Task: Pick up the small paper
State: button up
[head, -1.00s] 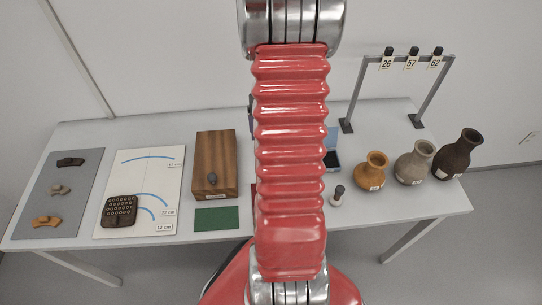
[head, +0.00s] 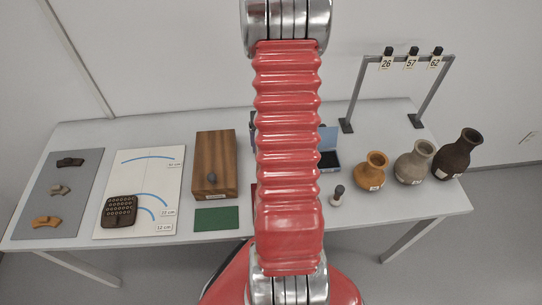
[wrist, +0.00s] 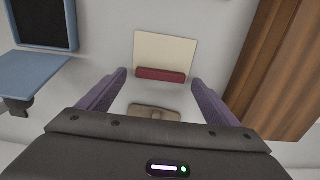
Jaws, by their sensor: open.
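A cream paper card (wrist: 165,48) lies on the table in the wrist view, with a dark red bar (wrist: 160,75) along its lower edge. I take this card for the small paper. My gripper (wrist: 158,77) has its two purple fingers spread, with their tips on either side of the red bar in the picture. I cannot tell how high the fingers are above the table. Between the fingers, lower down, is a small beige-brown object (wrist: 155,112) with a dark spot. In the head view my arm hides the paper and the gripper.
A wooden block (head: 214,160) stands left of my arm, also at right in the wrist view (wrist: 290,75). An open blue box (head: 328,150) is right of my arm. A green mat (head: 216,219) lies at the front. Several vases (head: 415,165) stand at right.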

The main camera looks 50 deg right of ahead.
jog(key=shift+f, duration=0.3)
jog(key=shift+c, duration=0.3)
jog(key=c, duration=1.1)
